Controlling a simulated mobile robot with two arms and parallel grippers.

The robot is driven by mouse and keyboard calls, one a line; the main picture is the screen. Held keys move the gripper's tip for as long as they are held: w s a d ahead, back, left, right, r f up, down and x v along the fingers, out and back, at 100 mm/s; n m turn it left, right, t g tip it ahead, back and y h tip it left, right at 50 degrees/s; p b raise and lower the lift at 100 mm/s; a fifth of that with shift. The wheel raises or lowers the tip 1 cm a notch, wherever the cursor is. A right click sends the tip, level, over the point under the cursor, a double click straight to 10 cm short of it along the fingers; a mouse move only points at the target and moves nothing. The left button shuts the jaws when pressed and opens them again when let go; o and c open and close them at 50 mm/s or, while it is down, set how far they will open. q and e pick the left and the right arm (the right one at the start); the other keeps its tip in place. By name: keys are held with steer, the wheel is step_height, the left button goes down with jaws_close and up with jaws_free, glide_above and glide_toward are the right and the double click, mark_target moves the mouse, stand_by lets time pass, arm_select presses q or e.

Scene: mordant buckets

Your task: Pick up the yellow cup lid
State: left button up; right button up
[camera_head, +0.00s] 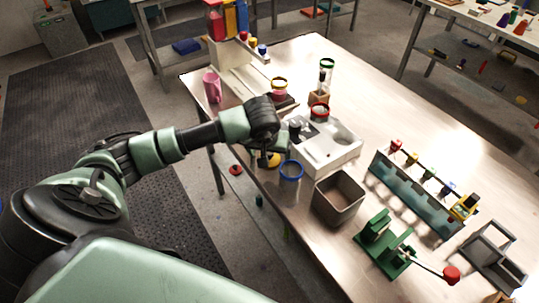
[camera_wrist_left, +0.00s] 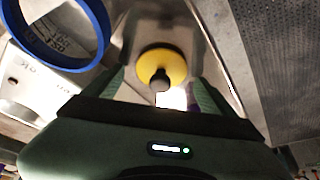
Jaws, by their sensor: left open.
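The yellow cup lid (camera_wrist_left: 164,62) is a round disc with a dark knob, seen between my fingers in the left wrist view. In the head view it shows partly (camera_head: 273,160) near the table's front edge, just under my left gripper (camera_head: 264,155). The hand covers part of it there. My left gripper (camera_wrist_left: 162,90) is open, with a green finger on either side of the lid and its knob. I cannot tell whether the fingers touch it. My right gripper is not in view.
A blue-rimmed cup (camera_head: 291,170) stands close to the right of my left gripper. A white basin (camera_head: 338,155) and a grey-brown bin (camera_head: 338,198) are beyond it. A pink mug (camera_head: 212,87) stands to the left. A green lever press (camera_head: 383,243) is at the right front.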

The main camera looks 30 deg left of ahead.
arm_select(q)
steer(key=c, duration=1.4)
steer(key=shift+r, duration=0.1)
steer(key=shift+c, duration=0.2)
